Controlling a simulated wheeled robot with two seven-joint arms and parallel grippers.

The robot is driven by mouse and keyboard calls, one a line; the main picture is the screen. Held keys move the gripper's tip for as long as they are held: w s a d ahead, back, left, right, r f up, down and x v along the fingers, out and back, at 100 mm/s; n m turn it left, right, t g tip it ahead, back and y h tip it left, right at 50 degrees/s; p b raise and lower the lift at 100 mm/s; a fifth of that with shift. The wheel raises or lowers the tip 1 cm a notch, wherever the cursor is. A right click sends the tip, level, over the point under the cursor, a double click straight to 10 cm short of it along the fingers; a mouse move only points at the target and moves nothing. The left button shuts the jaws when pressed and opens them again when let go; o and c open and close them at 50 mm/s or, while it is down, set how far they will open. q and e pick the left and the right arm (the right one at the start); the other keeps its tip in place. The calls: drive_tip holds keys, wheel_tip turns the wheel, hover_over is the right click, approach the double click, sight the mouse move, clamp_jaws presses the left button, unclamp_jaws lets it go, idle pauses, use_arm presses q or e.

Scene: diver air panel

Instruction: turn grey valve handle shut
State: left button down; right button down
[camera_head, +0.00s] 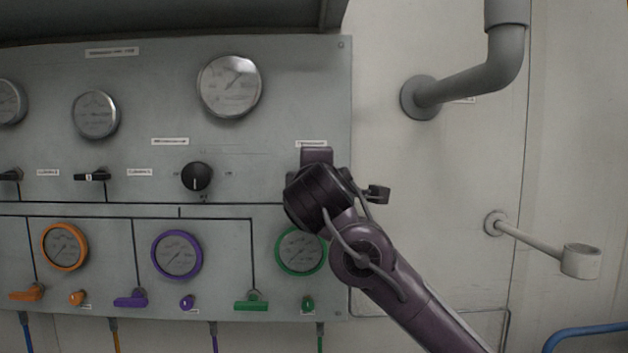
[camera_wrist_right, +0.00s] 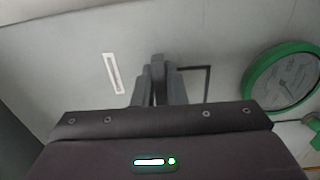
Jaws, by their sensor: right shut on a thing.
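In the right wrist view, my right gripper (camera_wrist_right: 157,88) is against the panel, its fingers closed around a narrow grey piece, the grey valve handle (camera_wrist_right: 157,63). Only a small part of the handle shows between the fingers. In the head view, my right arm comes in from the lower right, and its purple wrist covers the handle and the fingertips at the panel's right side. The handle's exact angle cannot be told. My left gripper is not in view.
The grey panel (camera_head: 270,160) holds round gauges, including a green-rimmed gauge (camera_head: 301,251) just below my wrist. Green (camera_head: 251,301), purple (camera_head: 131,299) and orange (camera_head: 27,294) handles line its lower edge. A pipe (camera_head: 470,84) and a bracket with a cup (camera_head: 580,261) stick out at right.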

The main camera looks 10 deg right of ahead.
drive_tip(key=shift+f, duration=0.2)
drive_tip(key=c, duration=1.5)
unclamp_jaws()
drive_tip(key=shift+r, duration=0.15)
